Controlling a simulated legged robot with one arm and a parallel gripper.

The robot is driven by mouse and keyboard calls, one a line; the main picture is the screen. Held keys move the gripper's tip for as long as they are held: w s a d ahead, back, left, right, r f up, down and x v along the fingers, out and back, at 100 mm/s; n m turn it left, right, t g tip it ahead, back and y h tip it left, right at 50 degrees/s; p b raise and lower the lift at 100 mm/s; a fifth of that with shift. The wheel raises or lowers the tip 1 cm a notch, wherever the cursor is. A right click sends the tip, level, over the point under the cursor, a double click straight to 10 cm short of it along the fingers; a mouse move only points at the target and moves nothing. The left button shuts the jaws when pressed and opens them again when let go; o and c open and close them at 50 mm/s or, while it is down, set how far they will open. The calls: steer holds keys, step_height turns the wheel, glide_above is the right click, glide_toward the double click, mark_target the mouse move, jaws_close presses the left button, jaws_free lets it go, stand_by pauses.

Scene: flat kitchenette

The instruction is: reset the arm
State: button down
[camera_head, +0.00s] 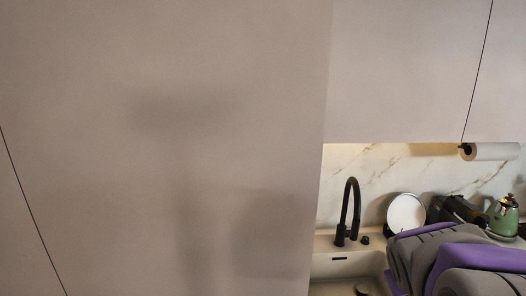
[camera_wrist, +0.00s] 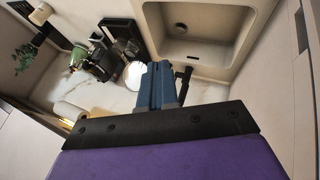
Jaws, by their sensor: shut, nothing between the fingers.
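My arm, grey and purple (camera_head: 455,262), shows at the lower right of the head view, in front of the counter and sink. Its far end is cut off by the frame edge there, so my gripper is not visible in that view. In the wrist view, my gripper (camera_wrist: 158,68) shows as two blue fingers side by side, shut with nothing between them. Behind them, a black strip and a purple casing fill the bottom of the picture. The fingers overlap the view of the backsplash beside the faucet and appear to touch nothing.
A large plain cabinet panel (camera_head: 160,150) fills the left of the head view. The sink (camera_wrist: 205,30) is also in the wrist view.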

steer(key=s+a+f+g+y+b, duration=0.2)
steer(key=s+a+f, duration=0.4)
steer(key=s+a, duration=0.3)
steer(key=s+a+f+g+y+b, duration=0.2)
steer(key=s+a+f+g, duration=0.3)
steer(key=s+a, duration=0.5)
steer(key=s+f, duration=0.1)
steer(key=s, duration=0.5)
steer(key=shift+a+f+m+y+b, duration=0.15)
steer(key=shift+f+m+y+b, duration=0.15)
steer(key=shift+f+y+b, duration=0.1)
